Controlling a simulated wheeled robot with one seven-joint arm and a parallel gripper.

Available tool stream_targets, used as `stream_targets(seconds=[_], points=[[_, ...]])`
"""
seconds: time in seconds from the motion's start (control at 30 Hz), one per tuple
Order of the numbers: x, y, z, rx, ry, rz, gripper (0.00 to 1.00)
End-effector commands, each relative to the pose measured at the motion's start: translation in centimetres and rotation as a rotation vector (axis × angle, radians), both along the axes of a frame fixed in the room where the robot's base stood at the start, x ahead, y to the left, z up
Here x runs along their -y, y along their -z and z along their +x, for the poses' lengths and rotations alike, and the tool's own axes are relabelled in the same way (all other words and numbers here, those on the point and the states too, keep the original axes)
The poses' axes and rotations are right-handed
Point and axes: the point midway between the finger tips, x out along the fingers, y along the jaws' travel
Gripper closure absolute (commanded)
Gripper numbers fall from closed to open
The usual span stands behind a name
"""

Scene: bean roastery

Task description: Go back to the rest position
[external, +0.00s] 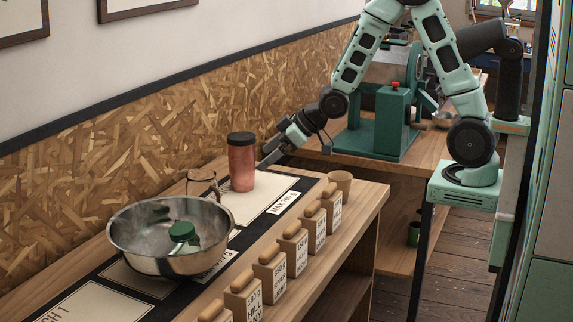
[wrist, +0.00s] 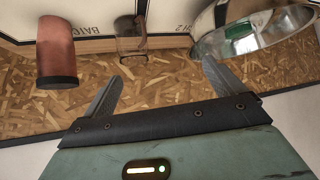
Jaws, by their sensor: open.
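My gripper (external: 268,160) is open and empty, over the back counter just right of a red jar with a dark lid (external: 242,165). In the wrist view my two fingers are spread with nothing between their tips (wrist: 162,68). The red jar shows there at upper left (wrist: 56,45), apart from the fingers. My arm reaches in from the right, bent high in the external view.
A glass vessel (external: 203,185) and a metal bowl (external: 130,228) holding a green-topped item (external: 182,233) stand left of the jar. Labelled blocks (external: 294,246) line the front edge, near a small tan cup (external: 341,182). A green machine (external: 380,120) stands behind my arm.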

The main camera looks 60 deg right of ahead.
Motion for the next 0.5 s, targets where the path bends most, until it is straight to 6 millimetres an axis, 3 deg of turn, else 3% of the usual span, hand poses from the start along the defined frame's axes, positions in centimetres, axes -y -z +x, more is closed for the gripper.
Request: stream_targets(seconds=[0.03,0.2,0.4,0.5], points=[[-2.4,-2.5,-2.7,-0.068,-0.039,-0.029,0.06],[-7.1,-6.0,-13.5,-0.338,-0.141,-0.145,0.06],[-8.5,-9.4,-25.1,-0.588,-0.245,-0.279,0.06],[-8.2,-10.4,-28.8,-0.668,-0.277,-0.326,0.06]])
